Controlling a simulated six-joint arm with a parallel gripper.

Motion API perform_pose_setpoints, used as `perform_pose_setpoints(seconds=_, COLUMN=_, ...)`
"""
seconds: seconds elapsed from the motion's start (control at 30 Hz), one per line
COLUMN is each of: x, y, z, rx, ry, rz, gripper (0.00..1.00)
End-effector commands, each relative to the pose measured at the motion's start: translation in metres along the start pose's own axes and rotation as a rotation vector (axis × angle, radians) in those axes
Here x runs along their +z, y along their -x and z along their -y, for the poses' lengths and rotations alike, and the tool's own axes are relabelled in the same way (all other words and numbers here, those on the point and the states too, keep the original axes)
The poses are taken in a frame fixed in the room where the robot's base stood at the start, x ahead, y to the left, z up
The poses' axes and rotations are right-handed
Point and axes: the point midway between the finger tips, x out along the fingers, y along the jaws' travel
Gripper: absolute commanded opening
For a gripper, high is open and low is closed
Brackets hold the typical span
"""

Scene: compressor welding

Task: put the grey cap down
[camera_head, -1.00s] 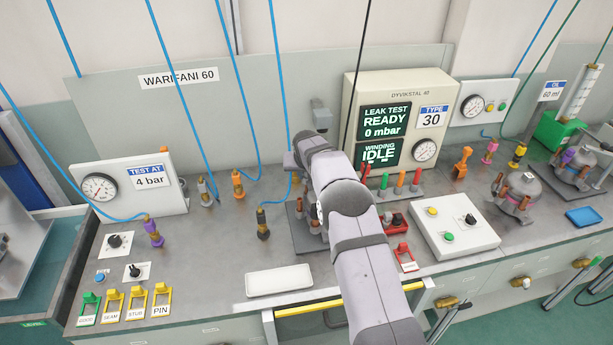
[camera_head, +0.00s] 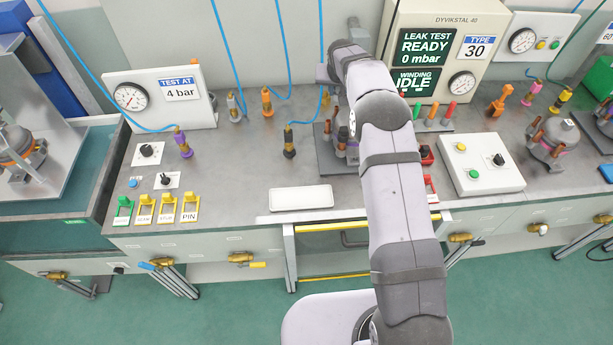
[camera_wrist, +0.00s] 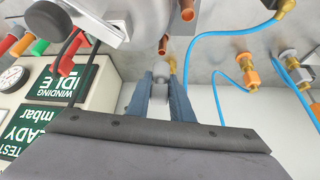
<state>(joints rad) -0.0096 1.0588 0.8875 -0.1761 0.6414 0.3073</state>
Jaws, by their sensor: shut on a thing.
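In the wrist view, my gripper (camera_wrist: 160,95) is shut on the small grey cap (camera_wrist: 161,74), held between its two blue-grey fingertips. A copper tube stub (camera_wrist: 163,46) lies just beyond the cap; I cannot tell whether they touch. A second copper stub (camera_wrist: 187,10) of the grey compressor shows at the top edge. In the head view, the compressor (camera_head: 340,146) stands on a dark plate, partly hidden behind my arm. The gripper and the cap are hidden behind my wrist there.
An empty white tray (camera_head: 301,197) lies at the bench's front. A black coupler (camera_head: 289,142) stands left of the compressor, a purple one (camera_head: 183,145) farther left. Blue hoses hang behind. The leak tester (camera_head: 441,50) and a white control box (camera_head: 481,163) are on the right.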

Motion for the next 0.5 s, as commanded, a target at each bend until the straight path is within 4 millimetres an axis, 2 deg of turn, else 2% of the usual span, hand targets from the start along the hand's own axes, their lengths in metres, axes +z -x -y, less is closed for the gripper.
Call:
perform_pose_setpoints(seconds=0.27, x=0.007, y=0.045, z=-0.001, rx=-0.027, ry=0.035, rz=-0.004, gripper=0.00)
perform_pose_setpoints(seconds=0.5, x=0.033, y=0.100, z=-0.004, rx=-0.057, ry=0.080, rz=-0.005, gripper=0.00)
